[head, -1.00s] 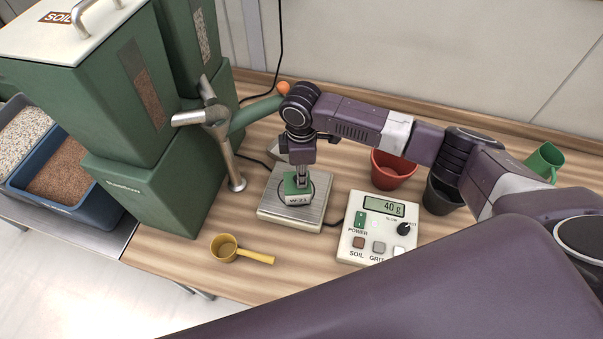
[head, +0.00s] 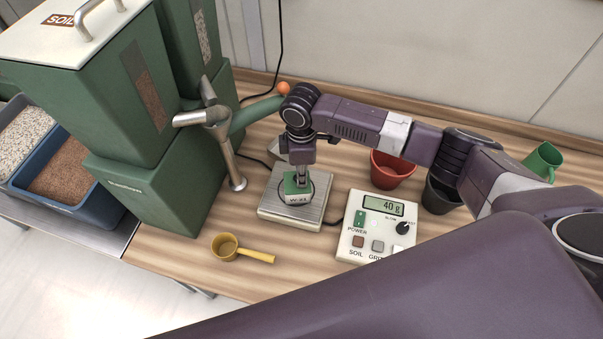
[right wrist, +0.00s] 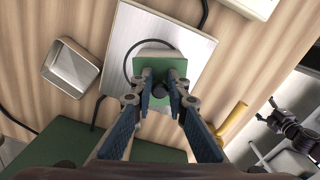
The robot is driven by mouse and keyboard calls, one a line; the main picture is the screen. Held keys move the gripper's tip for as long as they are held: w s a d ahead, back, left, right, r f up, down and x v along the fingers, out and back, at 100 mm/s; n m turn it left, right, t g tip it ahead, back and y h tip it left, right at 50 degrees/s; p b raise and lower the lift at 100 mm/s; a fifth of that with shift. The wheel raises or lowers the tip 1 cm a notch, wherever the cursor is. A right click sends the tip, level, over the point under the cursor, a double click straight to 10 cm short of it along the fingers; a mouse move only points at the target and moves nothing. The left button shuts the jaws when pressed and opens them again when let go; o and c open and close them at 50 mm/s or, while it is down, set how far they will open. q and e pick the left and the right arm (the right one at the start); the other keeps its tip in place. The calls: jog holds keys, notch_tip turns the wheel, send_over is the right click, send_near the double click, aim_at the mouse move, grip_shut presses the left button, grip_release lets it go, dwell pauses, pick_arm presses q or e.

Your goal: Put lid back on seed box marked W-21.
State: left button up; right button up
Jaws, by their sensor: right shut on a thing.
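The small seed box marked W-21 (head: 300,200) sits on the metal plate of the scale (head: 275,210). A green lid (head: 288,186) shows at its top, under my right gripper (head: 303,180). My right gripper points down and is shut on the lid. In the right wrist view the fingertips (right wrist: 159,76) are on the green lid (right wrist: 155,57) above the plate (right wrist: 190,48). The fingers hide part of the lid, and I cannot tell whether it is fully seated. What looks like my left gripper (right wrist: 275,118) shows at the right edge there, its jaws unclear.
The scale's control box (head: 376,228) reads 40 g. A yellow scoop (head: 226,248) lies at the front. A red pot (head: 388,172) and a dark pot (head: 440,197) stand behind my arm. A green soil dispenser (head: 150,190) with a metal spout (head: 228,155) stands left.

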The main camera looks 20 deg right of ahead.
dwell(0.3)
jog(key=o, duration=0.9)
jog(key=shift+o, duration=0.4)
jog(key=o, duration=0.4)
notch_tip(320, 180, up, 5)
jog(key=p, duration=0.5)
jog(key=shift+f, duration=0.1)
jog(key=shift+r+p, duration=0.4)
jog(key=shift+r, duration=0.75)
